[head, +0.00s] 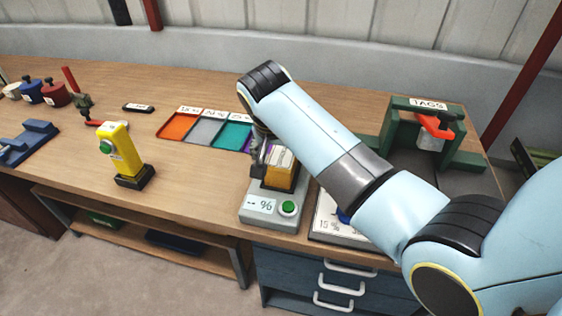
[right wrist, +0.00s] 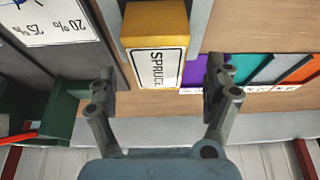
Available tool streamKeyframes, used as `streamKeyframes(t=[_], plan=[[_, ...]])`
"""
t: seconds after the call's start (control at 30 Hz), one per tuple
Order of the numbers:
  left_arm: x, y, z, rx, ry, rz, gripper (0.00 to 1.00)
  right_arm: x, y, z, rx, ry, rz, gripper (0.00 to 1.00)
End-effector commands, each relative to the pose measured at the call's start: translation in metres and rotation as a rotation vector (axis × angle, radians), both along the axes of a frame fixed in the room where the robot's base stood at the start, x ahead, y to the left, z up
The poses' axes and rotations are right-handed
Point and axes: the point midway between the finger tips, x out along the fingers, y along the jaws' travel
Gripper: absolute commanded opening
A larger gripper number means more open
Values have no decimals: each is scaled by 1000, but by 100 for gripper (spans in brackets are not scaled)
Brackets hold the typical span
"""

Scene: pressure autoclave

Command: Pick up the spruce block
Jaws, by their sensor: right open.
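The spruce block (head: 284,172) is yellow-orange with a white label and stands on a grey meter (head: 262,207) with a % display and a green button. In the right wrist view the block (right wrist: 157,20) shows its label reading SPRUCE. My right gripper (right wrist: 160,86) is open, its two fingers apart on either side of the label's lower end; I cannot tell whether they touch the block. In the head view my right gripper (head: 260,158) is at the block, partly hidden by my right arm. My left gripper is not in view.
Orange, grey, teal and purple trays (head: 183,126) lie behind the meter. A yellow handheld device (head: 122,150) stands to the left. A white chart (head: 330,222) lies right of the meter. A green frame press (head: 396,125) stands at the right.

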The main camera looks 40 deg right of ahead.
Motion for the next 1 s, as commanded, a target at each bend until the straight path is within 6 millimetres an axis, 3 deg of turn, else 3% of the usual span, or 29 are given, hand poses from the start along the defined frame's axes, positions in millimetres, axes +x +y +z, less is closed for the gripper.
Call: streamKeyframes(t=[0.27, 1.0], plan=[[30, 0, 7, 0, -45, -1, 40, 9, -11, -30, 0, 0, 1, 85], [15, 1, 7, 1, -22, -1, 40, 9, -11, -36, 0, 0, 1, 85]])
